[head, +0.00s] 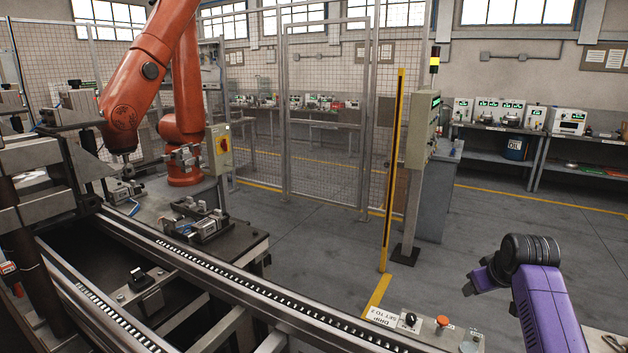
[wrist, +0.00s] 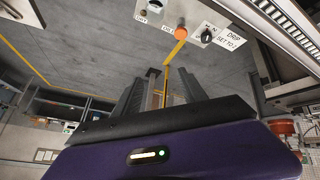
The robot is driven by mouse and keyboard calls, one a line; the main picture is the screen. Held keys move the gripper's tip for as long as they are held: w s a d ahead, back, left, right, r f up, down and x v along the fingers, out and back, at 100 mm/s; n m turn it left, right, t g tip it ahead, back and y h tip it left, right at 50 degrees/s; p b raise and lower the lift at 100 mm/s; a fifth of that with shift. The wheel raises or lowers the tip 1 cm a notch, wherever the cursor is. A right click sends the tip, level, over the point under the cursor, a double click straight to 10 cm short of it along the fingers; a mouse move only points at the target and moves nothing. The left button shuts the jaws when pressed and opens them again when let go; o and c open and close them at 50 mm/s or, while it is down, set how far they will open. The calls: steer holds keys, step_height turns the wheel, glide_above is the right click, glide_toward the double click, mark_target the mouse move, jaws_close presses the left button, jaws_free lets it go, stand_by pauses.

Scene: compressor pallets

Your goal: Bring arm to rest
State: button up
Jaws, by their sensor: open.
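My gripper (wrist: 163,88) shows in the wrist view as two dark fingers standing apart, with nothing between them. Floor and a yellow line show past the fingers. In the head view my purple arm (head: 548,305) is raised and bent at the lower right, with a black ringed joint at its top. The fingers cannot be made out there. The arm appears clear of the things around it.
A control panel with a black knob (head: 410,320), an orange button (head: 442,321) and a "DRIP SET TO 2" label (head: 381,317) lies left of my arm. A conveyor rail (head: 250,294) runs across the front. A yellow post (head: 393,170) stands beyond. An orange robot arm (head: 150,70) is at left.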

steer(key=s+a+f+m+t, duration=0.1)
steer(key=s+a+f+t, duration=0.25)
steer(key=s+a, duration=0.35)
steer(key=s+a+f+m+t, duration=0.1)
steer(key=s+a+f+t, duration=0.3)
steer(key=s, duration=0.5)
steer(key=s+a+r, duration=0.2)
steer(key=s+a, duration=0.1)
steer(key=s, duration=1.1)
steer(key=s+a+r+y, duration=0.1)
steer(key=s+a, duration=0.3)
steer(key=s, duration=1)
steer(key=s+a+r, duration=0.2)
steer(key=s+a, duration=0.1)
steer(key=s, duration=1.1)
steer(key=shift+s+a+r+y, duration=0.15)
steer(key=shift+s+r+y, duration=0.1)
steer(key=shift+r+y, duration=0.15)
